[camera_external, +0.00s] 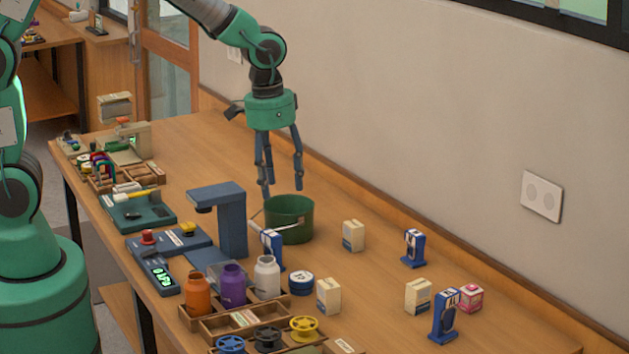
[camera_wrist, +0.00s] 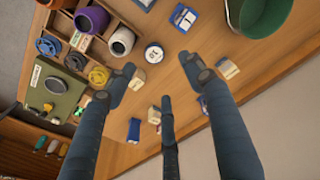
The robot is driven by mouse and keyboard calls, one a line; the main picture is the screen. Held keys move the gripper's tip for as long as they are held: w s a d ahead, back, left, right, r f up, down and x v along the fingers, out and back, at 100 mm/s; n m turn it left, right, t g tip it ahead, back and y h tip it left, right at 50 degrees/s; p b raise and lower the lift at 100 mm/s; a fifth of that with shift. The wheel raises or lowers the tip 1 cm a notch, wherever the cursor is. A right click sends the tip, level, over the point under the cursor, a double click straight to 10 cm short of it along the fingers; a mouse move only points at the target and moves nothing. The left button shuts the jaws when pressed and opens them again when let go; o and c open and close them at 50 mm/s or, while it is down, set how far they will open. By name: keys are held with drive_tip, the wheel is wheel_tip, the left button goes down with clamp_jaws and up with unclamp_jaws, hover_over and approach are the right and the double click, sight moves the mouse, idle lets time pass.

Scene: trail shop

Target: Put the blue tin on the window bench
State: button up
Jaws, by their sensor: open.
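The blue tin (camera_external: 301,283), short and round with a pale lid, stands on the long wooden bench (camera_external: 345,200), between the bottle rack and a small carton. It also shows in the wrist view (camera_wrist: 154,53). My gripper (camera_external: 281,187) is open and empty, above and behind the green bin, away from the tin. Its spread fingers (camera_wrist: 160,78) also fill the lower wrist view. Another wooden bench (camera_external: 55,28) stands at the back left. A window (camera_external: 560,10) is high on the right wall; I cannot tell which surface is the window bench.
A green bin (camera_external: 290,222) stands below my gripper. A blue stand (camera_external: 232,218), bottles (camera_external: 233,284) in a wooden rack, spools (camera_external: 304,328), small cartons (camera_external: 353,236) and blue holders (camera_external: 413,248) surround the tin. A pink tin (camera_external: 470,298) is at the right. Bare wood runs along the wall.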

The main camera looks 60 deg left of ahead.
drive_tip(key=s+a+r+t, duration=0.1)
drive_tip(key=s+a+r, duration=0.3)
drive_tip(key=s+r, duration=0.25)
drive_tip(key=s+a+r+t, duration=0.1)
drive_tip(key=s+a+r, duration=0.3)
drive_tip(key=s+r, duration=0.3)
drive_tip(key=s+a+r+t, duration=0.1)
drive_tip(key=s+a+r, duration=0.1)
drive_tip(key=s, duration=0.4)
drive_tip(key=s+a+r+n+t, duration=0.1)
drive_tip(key=s+a+r, duration=0.1)
drive_tip(key=s, duration=0.4)
drive_tip(key=shift+s+a+r, duration=0.25)
drive_tip(key=shift+s+r, duration=0.1)
drive_tip(key=shift+r, duration=0.45)
drive_tip(key=shift+o, duration=1.1)
